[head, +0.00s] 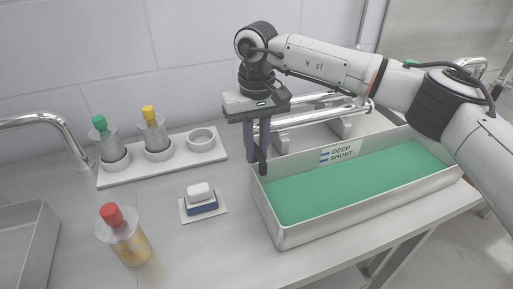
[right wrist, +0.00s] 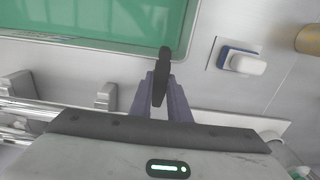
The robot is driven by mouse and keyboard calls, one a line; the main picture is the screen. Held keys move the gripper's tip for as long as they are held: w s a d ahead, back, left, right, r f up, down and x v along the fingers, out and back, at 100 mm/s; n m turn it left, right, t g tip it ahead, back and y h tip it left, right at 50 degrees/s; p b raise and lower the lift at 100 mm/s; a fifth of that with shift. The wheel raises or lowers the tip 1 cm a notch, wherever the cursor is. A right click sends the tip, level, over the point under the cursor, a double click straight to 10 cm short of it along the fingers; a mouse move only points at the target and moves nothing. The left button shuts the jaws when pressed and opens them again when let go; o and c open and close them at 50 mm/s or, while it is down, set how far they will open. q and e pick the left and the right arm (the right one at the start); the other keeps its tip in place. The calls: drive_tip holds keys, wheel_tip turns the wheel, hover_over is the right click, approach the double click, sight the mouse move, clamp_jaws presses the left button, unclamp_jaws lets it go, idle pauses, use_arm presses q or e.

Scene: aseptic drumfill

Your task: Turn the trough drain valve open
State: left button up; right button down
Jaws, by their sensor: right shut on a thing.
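The trough (head: 285,236) is a long metal tray filled with green liquid, with a label reading "DEEP" and "SHORT" on its back wall. My right gripper (head: 260,157) points down at the trough's left back corner. It is shut on a black lever (right wrist: 164,62), which looks like the drain valve handle. In the right wrist view the lever runs between the fingertips of my right gripper (right wrist: 161,90) toward the trough corner (right wrist: 182,52). The fingers hide part of the lever, and the valve body cannot be made out. My left gripper is not in view.
Metal rails (head: 310,115) run behind the trough. A white rack (head: 190,170) holds green-capped (head: 106,140) and yellow-capped (head: 154,133) bottles. A red-capped bottle (head: 125,236) and a blue-and-white block on a pad (head: 202,201) stand left of the trough. A sink (head: 25,240) is far left.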

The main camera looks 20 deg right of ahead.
sight(257, 150)
drive_tip(key=c, duration=2)
unclamp_jaws()
wheel_tip(257, 150, up, 10)
drive_tip(key=shift+r, duration=0.25)
